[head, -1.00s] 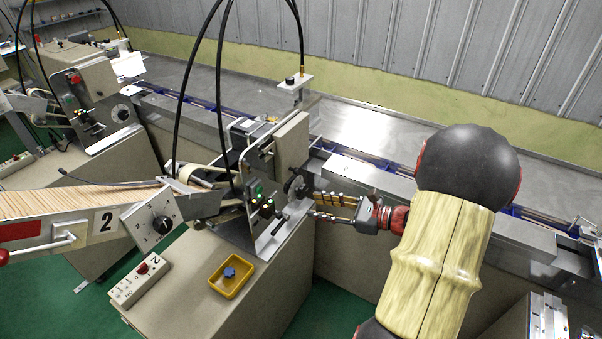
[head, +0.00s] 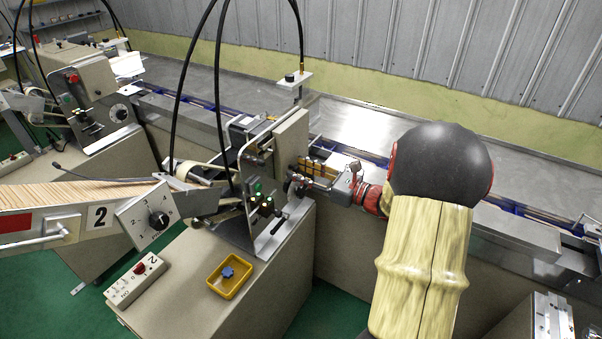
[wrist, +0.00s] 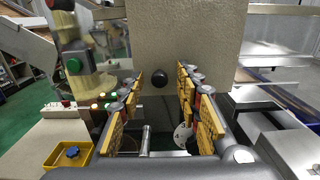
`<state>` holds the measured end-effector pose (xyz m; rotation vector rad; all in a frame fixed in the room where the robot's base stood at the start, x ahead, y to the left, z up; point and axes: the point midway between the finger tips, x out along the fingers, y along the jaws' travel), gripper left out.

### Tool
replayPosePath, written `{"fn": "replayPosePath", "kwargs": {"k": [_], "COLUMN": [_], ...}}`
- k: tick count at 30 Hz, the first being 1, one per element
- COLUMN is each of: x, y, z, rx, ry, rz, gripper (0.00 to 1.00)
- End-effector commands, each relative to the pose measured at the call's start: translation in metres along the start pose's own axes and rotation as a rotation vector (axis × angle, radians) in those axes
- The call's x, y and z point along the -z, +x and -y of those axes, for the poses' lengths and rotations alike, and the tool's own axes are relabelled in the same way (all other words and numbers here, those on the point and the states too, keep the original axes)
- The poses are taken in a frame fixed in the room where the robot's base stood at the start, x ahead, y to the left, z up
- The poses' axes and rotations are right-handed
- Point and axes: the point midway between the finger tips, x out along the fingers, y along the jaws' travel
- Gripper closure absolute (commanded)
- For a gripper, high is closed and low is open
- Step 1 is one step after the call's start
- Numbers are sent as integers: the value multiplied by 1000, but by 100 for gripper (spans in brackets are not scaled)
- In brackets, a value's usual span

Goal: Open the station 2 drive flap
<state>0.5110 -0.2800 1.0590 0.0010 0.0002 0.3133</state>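The station 2 drive flap appears to be the beige panel (head: 291,142) on the right side of the station 2 machine head. In the wrist view the beige panel (wrist: 200,45) stands upright ahead and looks closed. A round black knob (wrist: 160,80) sits low on it. My gripper (head: 302,172) is in front of the panel's lower part in the head view. In the wrist view my gripper (wrist: 158,97) has its yellow-padded fingers spread, with the knob showing between them. Nothing is held. Whether the fingertips touch the panel cannot be told.
Below the panel are a lit control plate (head: 262,205) and a dark round wheel (head: 297,187). A yellow tray (head: 230,276) with a blue knob lies on the cabinet top. A white switch box (head: 136,280) is left of it. A metal conveyor (head: 400,185) runs to the right.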

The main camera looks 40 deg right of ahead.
Motion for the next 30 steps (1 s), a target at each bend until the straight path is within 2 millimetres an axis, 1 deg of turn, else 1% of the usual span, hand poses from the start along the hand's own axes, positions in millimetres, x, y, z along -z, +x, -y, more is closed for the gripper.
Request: {"fn": "replayPosePath", "kwargs": {"k": [8,25,30], "x": [0,0,0], "y": [1,1,1], "z": [0,0,0], "rx": [0,0,0], "ry": [-1,-1,-1], "rz": [0,0,0], "gripper": [67,99,100]}}
